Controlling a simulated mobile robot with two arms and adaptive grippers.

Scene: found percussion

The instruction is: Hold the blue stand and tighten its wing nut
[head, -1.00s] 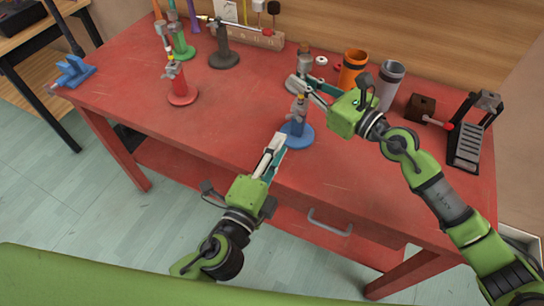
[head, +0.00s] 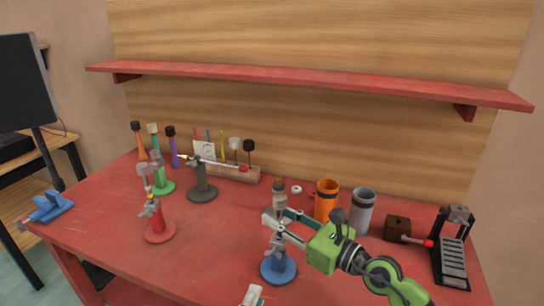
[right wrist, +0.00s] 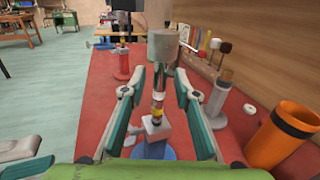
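The blue stand (head: 278,268) stands upright near the table's front, with a grey clamp block low on its post. In the right wrist view its blue base (right wrist: 168,152) is partly covered by the pinkish-grey block (right wrist: 153,127). Only the tips of my left gripper (head: 252,297) show, low and just left of the blue base; contact and opening are unclear.
A red stand (head: 159,232), a green stand (head: 160,187) and a dark grey stand (head: 202,192) are to the left. An orange cup (head: 325,203), a grey cup (head: 361,212) and a brown box (head: 397,228) stand right. A red shelf (head: 300,79) spans the back wall.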

